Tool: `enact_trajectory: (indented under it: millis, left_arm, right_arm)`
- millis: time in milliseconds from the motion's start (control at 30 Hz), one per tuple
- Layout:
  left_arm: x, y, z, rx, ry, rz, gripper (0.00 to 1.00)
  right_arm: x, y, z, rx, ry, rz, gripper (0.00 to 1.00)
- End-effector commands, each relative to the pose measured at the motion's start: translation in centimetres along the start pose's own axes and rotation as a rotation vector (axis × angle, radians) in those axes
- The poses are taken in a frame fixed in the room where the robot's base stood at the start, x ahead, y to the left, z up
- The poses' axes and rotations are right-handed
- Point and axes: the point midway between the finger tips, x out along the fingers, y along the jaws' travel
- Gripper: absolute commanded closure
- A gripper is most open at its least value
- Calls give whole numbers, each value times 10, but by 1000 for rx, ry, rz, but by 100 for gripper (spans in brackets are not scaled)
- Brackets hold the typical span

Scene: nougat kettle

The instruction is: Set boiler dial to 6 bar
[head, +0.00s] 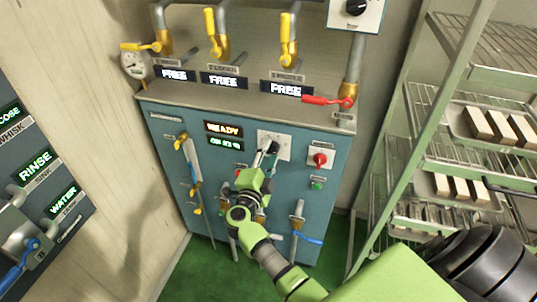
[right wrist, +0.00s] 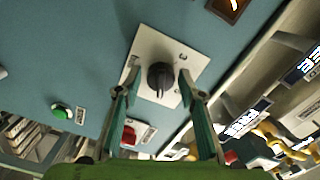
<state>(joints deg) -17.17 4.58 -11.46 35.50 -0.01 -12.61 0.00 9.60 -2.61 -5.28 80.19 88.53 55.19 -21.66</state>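The boiler dial is a black knob (right wrist: 160,80) on a white square plate (right wrist: 143,52), in the middle of the right wrist view. In the head view its plate (head: 284,147) is on the front of the blue-green boiler cabinet (head: 170,130), and the knob is mostly hidden by my gripper. My right gripper (head: 268,147) is open at the plate. In the right wrist view its two fingers (right wrist: 158,82) stand apart, one on each side of the knob. Contact with the knob cannot be told. The dial's markings are too small to read. My left gripper is not in view.
Right of the dial are a red knob (head: 319,158) and a green button (head: 317,185). Displays (head: 225,136) reading READY sit left of it. A red-handled valve (head: 328,100) is above. A wire rack (head: 465,155) with blocks stands right.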

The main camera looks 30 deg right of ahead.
Motion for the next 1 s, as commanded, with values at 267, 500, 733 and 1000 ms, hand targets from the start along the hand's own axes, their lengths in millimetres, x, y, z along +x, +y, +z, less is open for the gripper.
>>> enact_trajectory:
  millis: [267,500,733,1000]
  left_arm:
    - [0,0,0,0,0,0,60]
    - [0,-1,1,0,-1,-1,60]
    - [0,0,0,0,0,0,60]
    - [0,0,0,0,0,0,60]
  right_arm:
    - [0,-1,0,-2,0,-2,56]
    - [-19,1,1,-1,-3,1,56]
    - [-57,1,0,-1,-1,2,56]
    - [-75,0,0,-1,0,0,56]
